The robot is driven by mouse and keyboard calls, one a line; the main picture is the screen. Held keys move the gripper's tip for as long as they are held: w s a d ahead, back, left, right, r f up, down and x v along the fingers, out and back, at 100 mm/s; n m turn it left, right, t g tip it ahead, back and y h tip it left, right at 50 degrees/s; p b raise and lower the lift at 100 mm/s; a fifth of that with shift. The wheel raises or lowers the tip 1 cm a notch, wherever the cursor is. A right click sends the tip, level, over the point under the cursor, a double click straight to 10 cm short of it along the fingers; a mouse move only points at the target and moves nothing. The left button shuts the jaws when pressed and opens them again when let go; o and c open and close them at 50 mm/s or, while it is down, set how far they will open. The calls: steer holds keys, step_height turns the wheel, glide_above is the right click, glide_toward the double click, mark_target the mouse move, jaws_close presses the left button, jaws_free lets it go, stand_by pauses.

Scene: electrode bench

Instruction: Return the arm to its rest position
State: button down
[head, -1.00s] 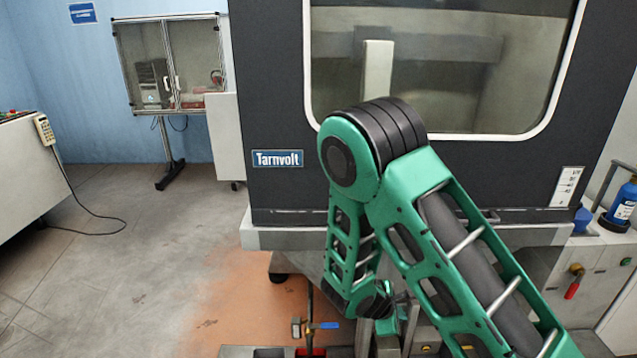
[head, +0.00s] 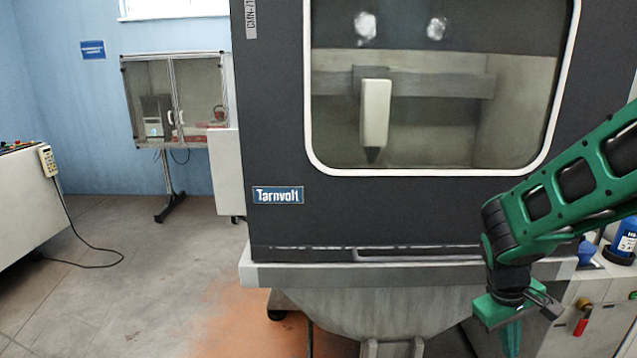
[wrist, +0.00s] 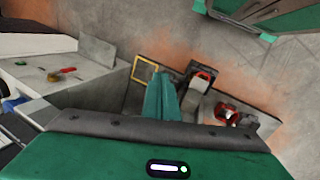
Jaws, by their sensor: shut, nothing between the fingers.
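My green arm comes in from the right edge of the head view, with its forearm raised and its wrist hanging down. My gripper (head: 511,340) is low at the right, in front of the grey machine's lower right corner. Its fingers point down and run out of the picture at the bottom. In the wrist view my gripper (wrist: 160,90) shows as green fingers held together, with nothing between them. They hang above the floor and some low fixtures and touch nothing that I can see.
The dark Tarnvolt machine (head: 330,215) with a large window fills the middle. The wrist view shows a yellow frame (wrist: 143,68) and red-marked fixtures (wrist: 228,113) below.

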steer(key=s+r+m+y, duration=0.2)
steer(key=s+r+m, duration=0.2)
steer(key=s, duration=0.5)
steer(key=s+d+r+m+y, duration=0.1)
steer(key=s+r+m, duration=0.3)
steer(key=s, duration=0.4)
steer(key=shift+s+d+r+m+y, duration=0.25)
steer(key=shift+s+r+m+y, duration=0.15)
steer(key=shift+r, duration=0.5)
steer(key=shift+w, duration=0.1)
steer(key=shift+w+f, duration=0.25)
steer(key=shift+w, duration=0.25)
